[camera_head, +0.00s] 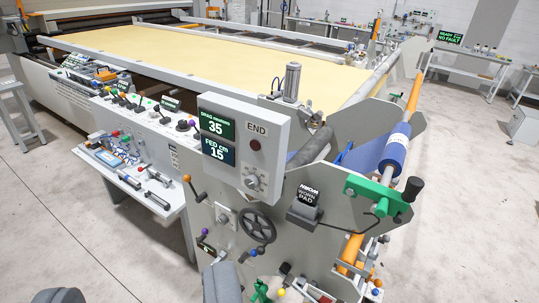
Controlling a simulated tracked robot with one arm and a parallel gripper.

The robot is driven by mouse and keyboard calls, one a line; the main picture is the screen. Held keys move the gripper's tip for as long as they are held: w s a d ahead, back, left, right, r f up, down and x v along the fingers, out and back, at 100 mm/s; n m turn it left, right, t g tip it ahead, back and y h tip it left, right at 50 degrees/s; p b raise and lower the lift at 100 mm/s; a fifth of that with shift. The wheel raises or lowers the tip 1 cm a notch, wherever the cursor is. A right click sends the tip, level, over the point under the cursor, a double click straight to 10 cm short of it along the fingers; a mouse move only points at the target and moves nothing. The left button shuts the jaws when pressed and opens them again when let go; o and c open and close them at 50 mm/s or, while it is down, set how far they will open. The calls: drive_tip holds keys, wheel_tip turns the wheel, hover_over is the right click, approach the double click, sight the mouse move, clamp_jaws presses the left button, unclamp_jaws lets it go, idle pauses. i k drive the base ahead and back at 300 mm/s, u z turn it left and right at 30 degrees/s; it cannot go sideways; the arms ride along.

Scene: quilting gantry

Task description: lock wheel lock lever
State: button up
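A black spoked handwheel (257,225) is on the grey end panel of the quilting machine, below the control box. A short lever with a blue ball (252,252) sits just below the wheel. A lever with an orange ball (188,179) and one with a purple ball (204,232) are to its left. I cannot tell which of these is the wheel lock lever, nor its locked state. My gripper (145,291) shows at the bottom edge as two grey rounded fingers wide apart, with nothing seen between them. It is apart from the wheel and levers.
The control box (243,145) reads 35 and 15. A blue roll (394,153) and green bracket (376,198) stick out at right. A white shelf with tools (130,175) juts out at left. Bare floor (60,225) lies at lower left.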

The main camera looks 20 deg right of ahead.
sight(187, 177)
drive_tip(key=z, duration=0.15)
drive_tip(key=i, duration=1)
drive_tip(key=u, duration=0.1)
